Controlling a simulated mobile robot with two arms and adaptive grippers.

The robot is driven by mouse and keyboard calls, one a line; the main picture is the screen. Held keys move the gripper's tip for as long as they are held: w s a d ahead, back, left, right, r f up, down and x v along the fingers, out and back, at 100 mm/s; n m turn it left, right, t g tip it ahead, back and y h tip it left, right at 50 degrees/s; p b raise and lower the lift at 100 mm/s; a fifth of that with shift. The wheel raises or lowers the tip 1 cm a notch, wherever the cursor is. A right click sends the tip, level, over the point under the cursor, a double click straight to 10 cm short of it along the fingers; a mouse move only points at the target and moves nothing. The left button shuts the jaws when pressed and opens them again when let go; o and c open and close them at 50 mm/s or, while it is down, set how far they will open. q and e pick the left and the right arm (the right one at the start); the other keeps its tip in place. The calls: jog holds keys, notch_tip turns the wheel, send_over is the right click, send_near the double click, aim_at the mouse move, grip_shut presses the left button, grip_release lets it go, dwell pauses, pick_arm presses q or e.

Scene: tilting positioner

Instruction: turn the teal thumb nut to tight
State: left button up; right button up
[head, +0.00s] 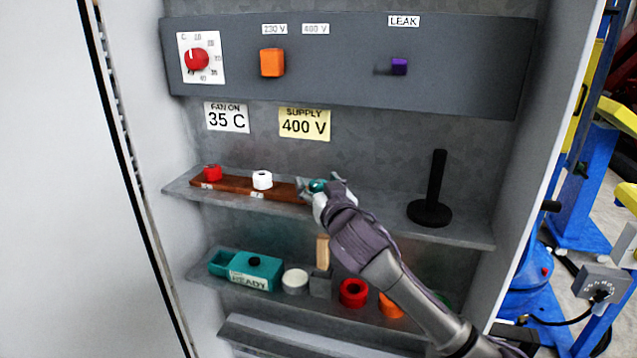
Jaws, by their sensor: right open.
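The teal thumb nut (317,186) is at the right end of a brown wooden strip on the upper shelf, partly hidden by my right gripper. My right gripper (318,188) is open, with its fingers around or close beside the nut; I cannot tell if they touch it. A red nut (212,172) and a white nut (262,180) sit further left on the same brown strip (235,187). Any mark by the teal nut is hidden by the gripper. My left gripper is not in view.
A black post on a round base (430,211) stands on the upper shelf (470,234) to the right. The lower shelf holds a teal box (258,268), a white roll (295,281), a red ring (353,292) and an orange piece (390,306). A dark panel (340,75) with knobs is above.

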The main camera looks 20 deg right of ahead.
jog(key=c, duration=1.2)
jog(key=shift+o, duration=0.2)
jog(key=m+h+b, duration=0.2)
jog(key=h, duration=0.1)
jog(key=m+h+b, duration=0.1)
jog(key=h, duration=0.1)
jog(key=shift+a+f+g, duration=0.2)
jog(key=shift+f+g, duration=0.05)
jog(key=shift+g, duration=0.05)
jog(key=m+g+h+b, duration=0.2)
jog(key=h, duration=0.1)
jog(key=m+g+h+b, duration=0.2)
jog(key=m+h+b, duration=0.1)
jog(key=h, duration=0.1)
jog(key=shift+m+b, duration=0.3)
jog(key=m+g+h+b, duration=0.1)
jog(key=m+g+h, duration=0.1)
jog(key=g+h, duration=0.1)
jog(key=shift+d+r, duration=0.1)
jog(key=shift+r, duration=0.05)
jog(key=shift+r+m+g+h+b, duration=0.15)
jog(key=shift+m+g+h+b, duration=0.55)
jog(key=shift+m+g, duration=0.95)
jog(key=shift+g, duration=0.35)
